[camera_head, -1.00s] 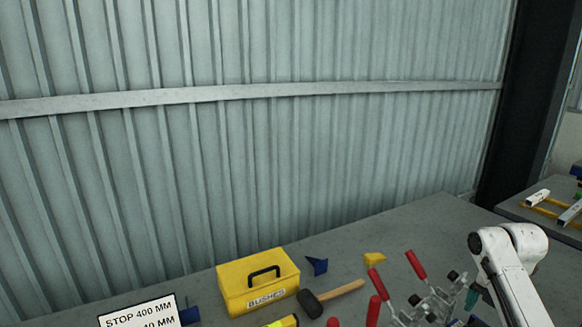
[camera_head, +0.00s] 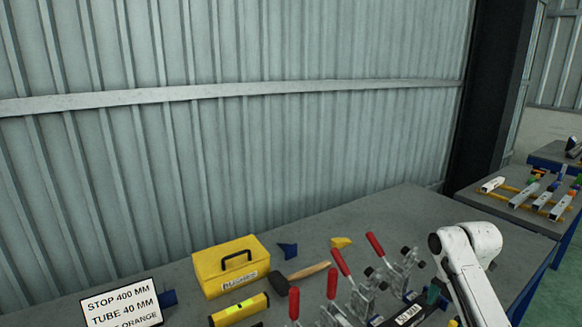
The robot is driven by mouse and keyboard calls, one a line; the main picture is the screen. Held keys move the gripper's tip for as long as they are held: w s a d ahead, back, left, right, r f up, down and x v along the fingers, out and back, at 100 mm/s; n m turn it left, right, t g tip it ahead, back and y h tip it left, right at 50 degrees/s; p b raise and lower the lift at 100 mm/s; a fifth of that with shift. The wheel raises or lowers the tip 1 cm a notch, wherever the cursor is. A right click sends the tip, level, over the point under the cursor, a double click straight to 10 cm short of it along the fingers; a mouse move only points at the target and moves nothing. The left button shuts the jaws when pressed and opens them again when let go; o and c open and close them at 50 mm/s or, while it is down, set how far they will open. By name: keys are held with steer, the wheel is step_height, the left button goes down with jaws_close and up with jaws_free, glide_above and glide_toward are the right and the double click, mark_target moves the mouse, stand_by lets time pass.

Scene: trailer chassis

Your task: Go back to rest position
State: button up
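My white arm (camera_head: 468,262) rises at the lower right of the head view, bent at a rounded joint. My gripper is not in view; the arm's lower part runs out of the bottom edge. The arm stands in front of the grey workbench (camera_head: 395,205), just right of several red-handled toggle clamps (camera_head: 340,262).
On the bench are a yellow BUSHES box (camera_head: 212,262), a mallet (camera_head: 305,272), a yellow level (camera_head: 240,308), a blue piece (camera_head: 288,250), a yellow piece (camera_head: 341,242) and a sign (camera_head: 122,305). A second table (camera_head: 500,205) with metal tubes stands right. Corrugated wall (camera_head: 250,140) closes the back.

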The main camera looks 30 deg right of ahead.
steer(key=w+a+f+m+t, duration=0.1)
steer(key=w+a+f+m, duration=0.1)
steer(key=a, duration=0.6)
steer(key=w+a+f+m+t, duration=0.1)
steer(key=w+a+f+m, duration=0.15)
steer(key=a, duration=0.55)
steer(key=s+a+f+m+t, duration=0.1)
steer(key=s+a+m, duration=0.25)
steer(key=a, duration=0.35)
steer(key=s+a+f+m+t, duration=0.1)
steer(key=s+a+f+m, duration=0.2)
steer(key=a, duration=0.4)
steer(key=s+a+r+m, duration=0.3)
steer(key=s+m, duration=0.4)
steer(key=s, duration=0.2)
steer(key=s+f+g+b, duration=0.1)
steer(key=s+f+b, duration=0.4)
steer(key=f, duration=0.3)
steer(key=s+d+f+g+b, duration=0.1)
steer(key=s+f+g+b, duration=0.1)
steer(key=s+f+b, duration=0.3)
step_height(320, 180, down, 3)
steer(key=shift+d, duration=0.15)
